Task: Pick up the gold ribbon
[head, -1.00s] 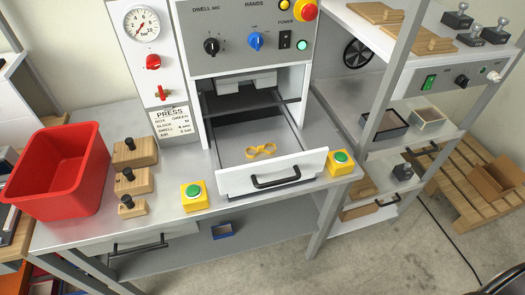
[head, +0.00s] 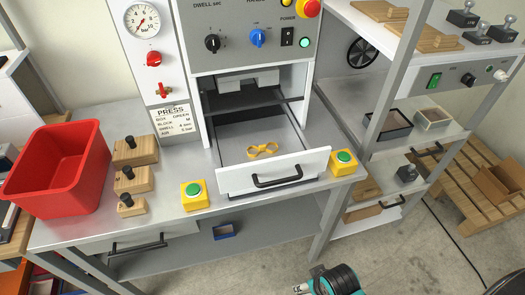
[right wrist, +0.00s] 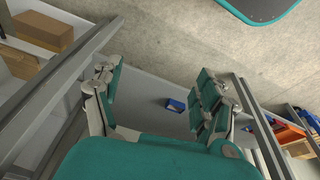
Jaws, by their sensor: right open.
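The gold ribbon (head: 262,150), shaped like a bow, lies on the floor of the press's pulled-out drawer (head: 232,181), behind its white front and black handle. It is not seen in the right wrist view. My right gripper (right wrist: 155,95) shows in the right wrist view with its teal fingers wide apart and nothing between them. In the head view a teal and black part of my arm shows at the bottom edge, well below and to the right of the ribbon. My left gripper is in neither view.
Yellow boxes with green buttons stand left (head: 195,195) and right (head: 344,162) of the drawer. A red bin (head: 60,170) and several wooden blocks (head: 135,178) are at the left. A small blue box (head: 224,231) is on the lower shelf. A shelf rack (head: 385,140) stands right.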

